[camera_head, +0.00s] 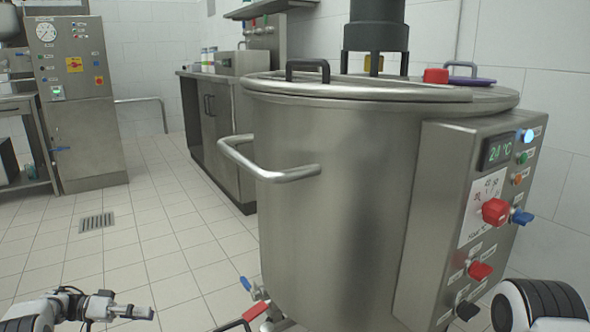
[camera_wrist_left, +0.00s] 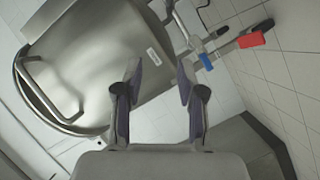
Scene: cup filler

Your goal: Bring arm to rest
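My left gripper (camera_head: 132,312) is at the lower left of the head view, over the tiled floor and left of the large steel vat (camera_head: 330,190). In the left wrist view its two fingers (camera_wrist_left: 160,95) stand apart with nothing between them. The vat also shows in that view (camera_wrist_left: 95,55), beyond the fingers and not touching them. Part of my right arm shows at the lower right of the head view; its gripper is out of view.
The vat's control box (camera_head: 450,210) juts out on the right with red and blue knobs. A red-handled valve (camera_head: 254,311) sits low by the vat. A steel cabinet (camera_head: 75,100) and a counter (camera_head: 225,125) stand behind. The floor (camera_head: 150,240) at left is clear around a drain (camera_head: 97,222).

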